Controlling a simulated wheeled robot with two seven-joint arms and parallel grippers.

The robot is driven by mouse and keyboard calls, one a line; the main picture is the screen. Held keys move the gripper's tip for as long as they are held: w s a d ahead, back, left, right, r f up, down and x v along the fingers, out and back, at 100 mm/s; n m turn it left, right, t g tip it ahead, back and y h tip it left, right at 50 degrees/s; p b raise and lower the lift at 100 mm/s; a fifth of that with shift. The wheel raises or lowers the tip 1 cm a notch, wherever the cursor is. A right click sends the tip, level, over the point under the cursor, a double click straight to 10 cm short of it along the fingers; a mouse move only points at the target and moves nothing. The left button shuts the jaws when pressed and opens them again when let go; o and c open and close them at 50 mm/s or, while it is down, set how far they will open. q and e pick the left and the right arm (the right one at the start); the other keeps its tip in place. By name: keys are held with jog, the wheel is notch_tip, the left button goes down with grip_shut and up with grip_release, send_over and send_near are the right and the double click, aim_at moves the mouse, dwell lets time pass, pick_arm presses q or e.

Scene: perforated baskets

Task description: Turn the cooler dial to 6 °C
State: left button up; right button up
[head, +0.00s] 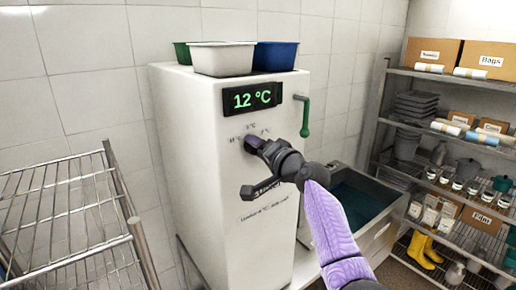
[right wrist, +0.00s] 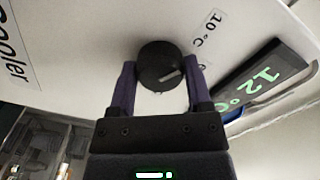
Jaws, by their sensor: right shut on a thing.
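The white cooler (head: 185,130) stands against the tiled wall, and its display (head: 252,98) reads 12 °C in green. The dark round dial (right wrist: 160,66) sits on the cooler's front face, with a light pointer mark on it. A 10 °C label (right wrist: 208,34) shows beside the dial in the right wrist view. My right gripper (right wrist: 160,80) has its two purple fingers on either side of the dial, shut on it. In the head view my right gripper (head: 258,145) covers the dial. My left gripper is not in view.
A green handle (head: 305,118) is on the cooler's right side. White (head: 222,60), green and blue tubs stand on top. A wire rack (head: 70,215) is at left, a sink (head: 365,205) at right, and stocked shelves (head: 445,77) further right.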

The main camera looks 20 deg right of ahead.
jog(key=o, duration=1.3)
jog(key=b+v, duration=0.2)
jog(key=v, duration=0.8)
